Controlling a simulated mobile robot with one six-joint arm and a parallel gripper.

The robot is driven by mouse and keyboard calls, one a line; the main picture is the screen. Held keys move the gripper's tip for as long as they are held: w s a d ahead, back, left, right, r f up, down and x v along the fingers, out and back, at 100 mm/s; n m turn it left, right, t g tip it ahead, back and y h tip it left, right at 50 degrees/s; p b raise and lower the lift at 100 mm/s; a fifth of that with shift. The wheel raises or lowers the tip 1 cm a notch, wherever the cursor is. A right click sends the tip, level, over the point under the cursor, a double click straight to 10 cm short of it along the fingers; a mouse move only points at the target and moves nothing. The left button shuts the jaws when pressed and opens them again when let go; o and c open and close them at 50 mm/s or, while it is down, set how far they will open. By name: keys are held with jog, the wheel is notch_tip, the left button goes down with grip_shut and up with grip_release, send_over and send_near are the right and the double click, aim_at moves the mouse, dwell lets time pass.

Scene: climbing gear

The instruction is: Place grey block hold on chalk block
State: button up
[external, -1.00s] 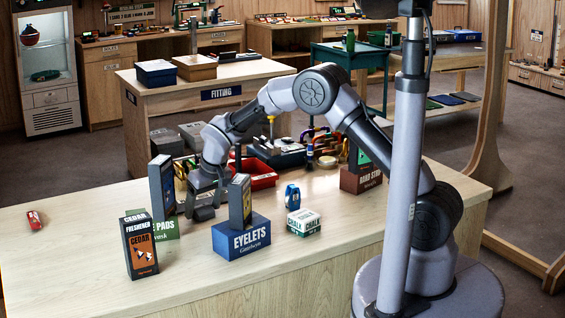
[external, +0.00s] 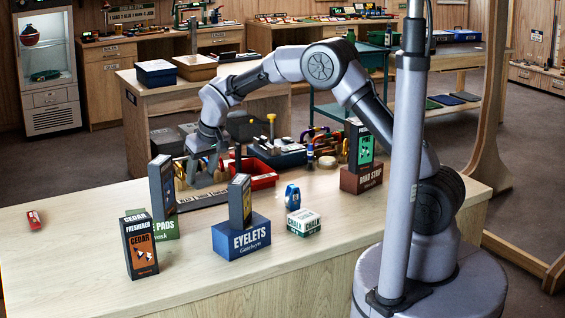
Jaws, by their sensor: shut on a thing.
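The chalk block (external: 304,223) is a small white and green box with lettering, sitting on the light wooden counter right of the blue eyelets box. My gripper (external: 203,174) is over the back left part of the counter, left of and behind the chalk block. It is shut on the grey block hold (external: 203,181), a small grey piece between the fingers, held above the dark area behind the tall boxes. The hold is small and partly covered by the fingers, so its details are unclear.
The blue eyelets box (external: 241,237) with a tall dark box (external: 240,203) on it stands between gripper and chalk block. A blue roll-like item (external: 292,196) stands just behind the chalk block. A red tray (external: 252,174) lies behind. The front right counter is clear.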

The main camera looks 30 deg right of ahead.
notch_tip(320, 180, up, 5)
jog(key=shift+r, duration=0.1)
jog(key=shift+s+d+r+m, duration=0.2)
jog(key=shift+s+m, duration=0.1)
jog(key=shift+s, duration=0.15)
jog(key=s+d+m+g+h+p, duration=0.2)
jog(key=s+d+m, duration=0.55)
jog(key=s, duration=0.35)
jog(key=s+d+m+g+h+p, duration=0.1)
jog(key=s+d+m+g+p, duration=0.1)
jog(key=s+d+m, duration=0.8)
jog(key=s+d+m+g+h+p, duration=0.2)
jog(key=s+d+m, duration=0.35)
jog(key=s, duration=0.75)
jog(key=m, duration=0.1)
send_over(308, 215)
jog(key=a, duration=0.1)
jog(key=f, duration=0.7)
jog(key=shift+w+a, duration=0.1)
jog(key=shift+w, duration=0.15)
jog(key=shift+w+f, duration=0.25)
jog(key=shift+f+b, duration=0.3)
jog(key=shift+f, duration=1.25)
jog(key=shift+s+f, duration=0.1)
